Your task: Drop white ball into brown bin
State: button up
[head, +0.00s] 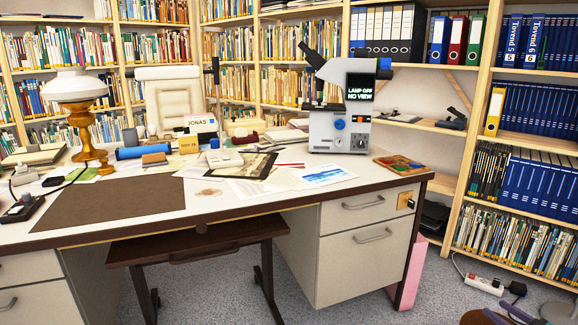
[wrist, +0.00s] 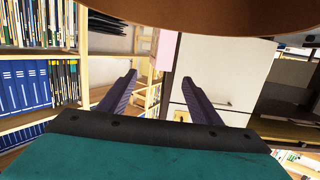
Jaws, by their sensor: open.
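My gripper (wrist: 159,79) is open in the wrist view, its two purple fingers apart with nothing between them. Its fingertips point toward the drawer side of the desk (wrist: 207,62) and the shelves, with no contact visible. I see no white ball in either view. A smooth brown curved surface (wrist: 210,17) crosses the top of the wrist view, close to the camera. I cannot tell whether it is the brown bin or part of my arm. No bin can be made out clearly.
The desk (head: 240,200) carries a microscope (head: 340,125), a lamp (head: 75,90), papers and a brown desk pad (head: 110,208). Full bookshelves (head: 530,180) line the back and right. A power strip (head: 484,283) lies on the floor at right. Grey carpet (head: 390,308) shows near the drawers.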

jog(key=shift+s, duration=0.1)
jog(key=p+v, duration=0.3)
jog(key=v, duration=1)
jog(key=shift+s+p, duration=0.3)
jog(key=shift+p, duration=0.05)
